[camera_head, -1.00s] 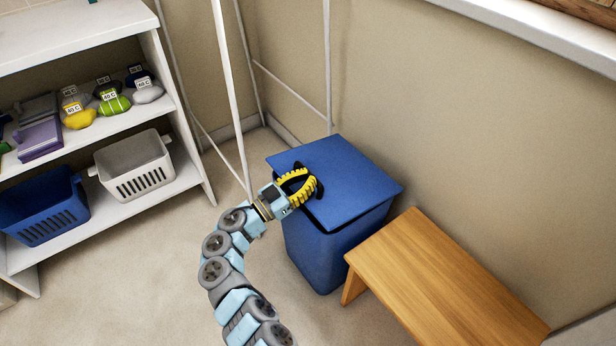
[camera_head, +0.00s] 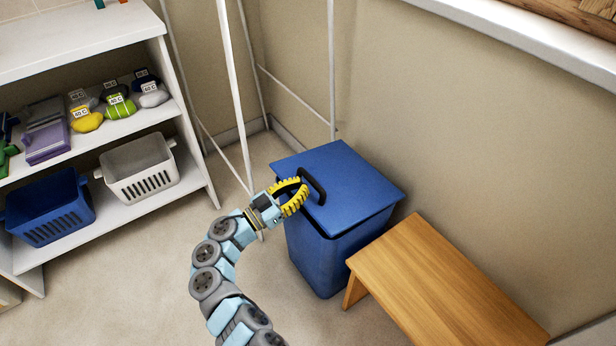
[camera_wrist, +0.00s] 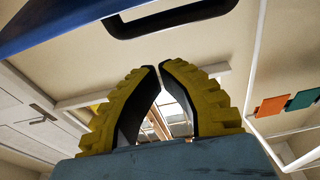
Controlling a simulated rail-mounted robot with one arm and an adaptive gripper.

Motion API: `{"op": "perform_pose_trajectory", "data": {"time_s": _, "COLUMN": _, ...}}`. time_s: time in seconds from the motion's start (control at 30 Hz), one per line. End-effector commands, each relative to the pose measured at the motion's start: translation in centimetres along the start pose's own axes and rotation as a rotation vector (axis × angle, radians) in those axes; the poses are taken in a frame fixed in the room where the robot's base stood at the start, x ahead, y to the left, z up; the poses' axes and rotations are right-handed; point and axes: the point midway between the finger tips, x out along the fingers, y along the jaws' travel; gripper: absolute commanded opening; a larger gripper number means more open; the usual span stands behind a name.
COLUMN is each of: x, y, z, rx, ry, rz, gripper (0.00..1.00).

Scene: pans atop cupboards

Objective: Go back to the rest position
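My gripper (camera_head: 300,193) is at the near left edge of the blue bin's lid in the head view, beside the black handle (camera_head: 313,187). Its yellow ribbed fingers nearly meet at the tips in the wrist view (camera_wrist: 158,68), with nothing between them. The handle shows above the fingertips there, apart from them (camera_wrist: 170,20). The blue lid (camera_head: 345,180) lies on top of the blue bin (camera_head: 320,260); its edge fills the top left of the wrist view (camera_wrist: 60,25).
A wooden bench (camera_head: 440,285) stands close to the bin's right. A white shelf unit (camera_head: 110,215) with a blue basket (camera_head: 48,210), a white basket (camera_head: 140,168) and small labelled bags stands at left. White poles (camera_head: 236,95) rise behind my gripper. Floor between shelf and bin is clear.

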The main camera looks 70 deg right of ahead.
Motion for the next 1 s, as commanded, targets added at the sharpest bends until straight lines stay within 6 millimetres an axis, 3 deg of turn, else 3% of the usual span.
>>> {"op": "perform_pose_trajectory", "data": {"time_s": 0.2, "x": -3.0, "y": 0.0, "z": 1.7, "rx": -0.004, "ry": 0.0, "rz": -0.004, "gripper": 0.0}}
{"op": "perform_pose_trajectory", "data": {"time_s": 0.4, "x": -4.7, "y": -0.1, "z": 2.6, "rx": 0.001, "ry": -0.001, "rz": -0.003, "gripper": 0.0}}
{"op": "perform_pose_trajectory", "data": {"time_s": 0.77, "x": -5.2, "y": 0.0, "z": 2.8, "rx": 0.0, "ry": 0.0, "rz": -0.004, "gripper": 0.0}}
{"op": "perform_pose_trajectory", "data": {"time_s": 0.87, "x": -5.4, "y": -0.6, "z": 3.3, "rx": -0.015, "ry": -0.015, "rz": -0.034, "gripper": 0.0}}
{"op": "perform_pose_trajectory", "data": {"time_s": 1.0, "x": -7.1, "y": -3.1, "z": 6.0, "rx": -0.093, "ry": -0.089, "rz": -0.18, "gripper": 0.0}}
